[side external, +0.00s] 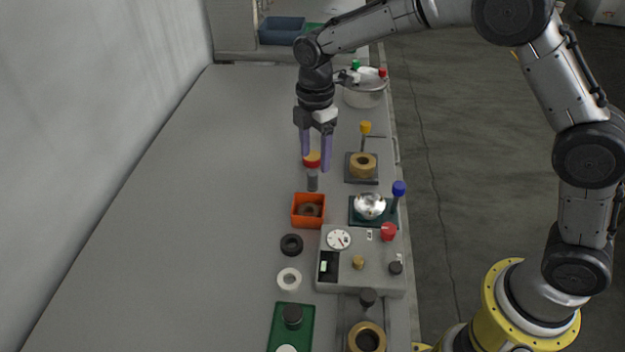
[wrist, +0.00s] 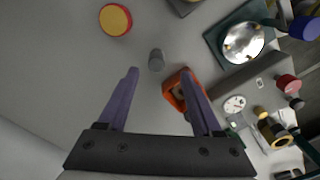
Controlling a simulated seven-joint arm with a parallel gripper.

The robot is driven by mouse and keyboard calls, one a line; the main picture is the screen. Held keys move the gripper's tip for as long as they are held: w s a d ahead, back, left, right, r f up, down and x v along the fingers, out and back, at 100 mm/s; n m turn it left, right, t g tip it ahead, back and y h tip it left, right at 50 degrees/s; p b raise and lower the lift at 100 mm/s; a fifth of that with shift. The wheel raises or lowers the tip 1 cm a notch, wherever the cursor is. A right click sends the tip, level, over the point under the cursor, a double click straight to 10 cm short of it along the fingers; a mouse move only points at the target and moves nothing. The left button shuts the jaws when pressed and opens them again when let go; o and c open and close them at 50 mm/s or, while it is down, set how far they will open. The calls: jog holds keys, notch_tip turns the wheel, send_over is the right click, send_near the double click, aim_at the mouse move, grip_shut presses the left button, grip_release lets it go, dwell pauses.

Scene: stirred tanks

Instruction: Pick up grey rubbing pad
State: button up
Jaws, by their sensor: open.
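A red and yellow disc (wrist: 116,19) lies near the cylinder. The orange box (side external: 309,224) holds a dark ring. A black ring (side external: 291,244), a white ring (side external: 289,279) and a grey instrument box (side external: 361,275) stand nearer. The bench's left side is clear.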

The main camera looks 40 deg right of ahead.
aim_at(313, 172)
jog(key=shift+w+a+f, duration=0.1)
jog(key=shift+w+f, duration=0.05)
jog(key=shift+f, duration=1.4)
jog(key=shift+w+f, duration=0.15)
jog(key=shift+f, duration=1.4)
grip_shut()
